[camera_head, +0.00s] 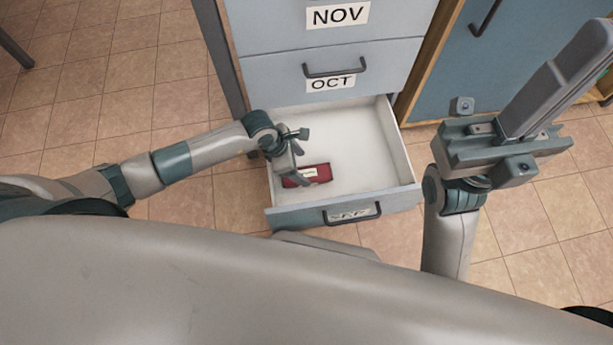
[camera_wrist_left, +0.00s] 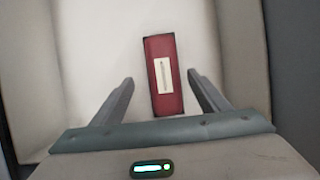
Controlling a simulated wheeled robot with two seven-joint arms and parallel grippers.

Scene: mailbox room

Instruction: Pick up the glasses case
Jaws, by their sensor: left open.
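The glasses case is a dark red box with a pale label. It lies in the open bottom drawer (camera_head: 365,150), near its left front. In the head view the glasses case (camera_head: 318,174) is partly covered by my left gripper (camera_head: 299,158). In the left wrist view the glasses case (camera_wrist_left: 163,76) lies lengthwise, with its near end between the two fingers of my left gripper (camera_wrist_left: 162,85). The left gripper is open and the fingers show gaps on both sides of the case. My right gripper (camera_head: 515,140) is in the air right of the drawer; its finger opening is unclear.
The blue-grey cabinet has closed drawers labelled OCT (camera_head: 335,83) and NOV (camera_head: 338,15) above the open one. The open drawer's walls surround the case, and its right part is empty. A blue cabinet door (camera_head: 510,60) is at the back right. Tiled floor (camera_head: 130,110) is clear at left.

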